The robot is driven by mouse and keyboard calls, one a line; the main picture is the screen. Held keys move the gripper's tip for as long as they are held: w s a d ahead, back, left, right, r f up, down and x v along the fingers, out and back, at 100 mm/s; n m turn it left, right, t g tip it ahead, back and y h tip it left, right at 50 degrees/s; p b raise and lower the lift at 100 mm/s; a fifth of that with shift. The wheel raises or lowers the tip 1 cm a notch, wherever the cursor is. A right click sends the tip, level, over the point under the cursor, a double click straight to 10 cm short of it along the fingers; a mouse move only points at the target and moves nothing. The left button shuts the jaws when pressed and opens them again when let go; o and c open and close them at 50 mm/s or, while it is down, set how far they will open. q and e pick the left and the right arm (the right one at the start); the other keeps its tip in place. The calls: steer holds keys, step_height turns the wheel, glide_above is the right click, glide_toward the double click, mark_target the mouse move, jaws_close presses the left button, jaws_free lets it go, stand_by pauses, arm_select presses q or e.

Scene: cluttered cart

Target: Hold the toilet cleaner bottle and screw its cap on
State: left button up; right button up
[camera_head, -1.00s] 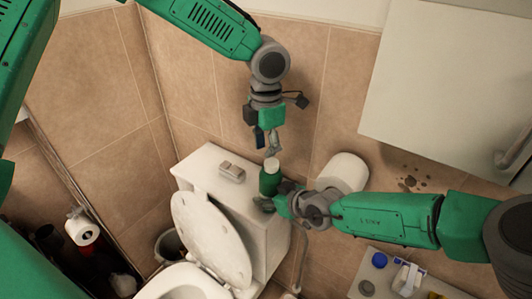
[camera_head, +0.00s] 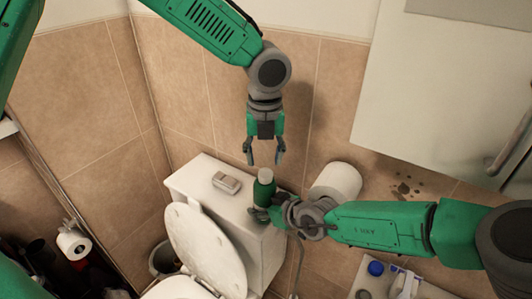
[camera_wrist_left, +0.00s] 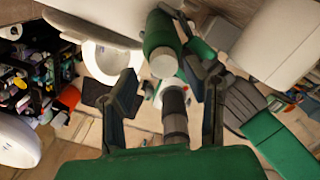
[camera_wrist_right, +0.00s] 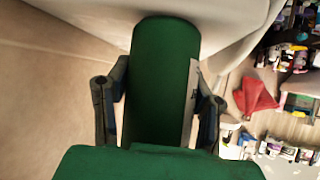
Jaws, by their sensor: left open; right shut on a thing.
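The toilet cleaner bottle (camera_head: 263,192) is green and stands upright over the right end of the toilet tank top. A whitish cap (camera_head: 265,175) sits at its top; I cannot tell how tightly. My right gripper (camera_head: 262,213) is shut on the bottle's lower body from the right. In the right wrist view the green bottle body (camera_wrist_right: 165,85) stands between its fingers. My left gripper (camera_head: 263,158) is open and empty, pointing down just above the cap. In the left wrist view the cap (camera_wrist_left: 163,63) shows between and beyond the spread fingers.
The toilet tank (camera_head: 205,180) has a grey flush button (camera_head: 226,182) on top, left of the bottle. The raised toilet lid (camera_head: 205,250) is in front. A large white roll (camera_head: 338,182) is right of the bottle. A white cabinet (camera_head: 440,90) is at upper right.

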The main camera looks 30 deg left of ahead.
mark_target(265, 173)
arm_select(q)
steer(key=n, duration=0.4)
steer(key=r+n, duration=0.1)
steer(key=n, duration=0.1)
steer(key=shift+s+d+n, duration=0.25)
steer(key=shift+d+n, duration=0.05)
steer(key=shift+n, duration=0.1)
steer(key=n, duration=0.3)
steer(key=shift+s+d+r+n, duration=0.1)
steer(key=shift+r+n, duration=0.05)
steer(key=shift+n, duration=0.25)
steer(key=n, duration=0.4)
steer(key=shift+s+d+r+n+t+y, duration=0.1)
steer(key=shift+s+r+n+t+y, duration=0.1)
steer(key=shift+n+t+y, duration=0.1)
steer(key=shift+f, duration=0.45)
steer(key=shift+w+a+f, duration=0.15)
steer(key=shift+f, duration=1.1)
steer(key=shift+w+a+f, duration=0.15)
steer(key=shift+f, duration=1.1)
steer(key=c, duration=0.9)
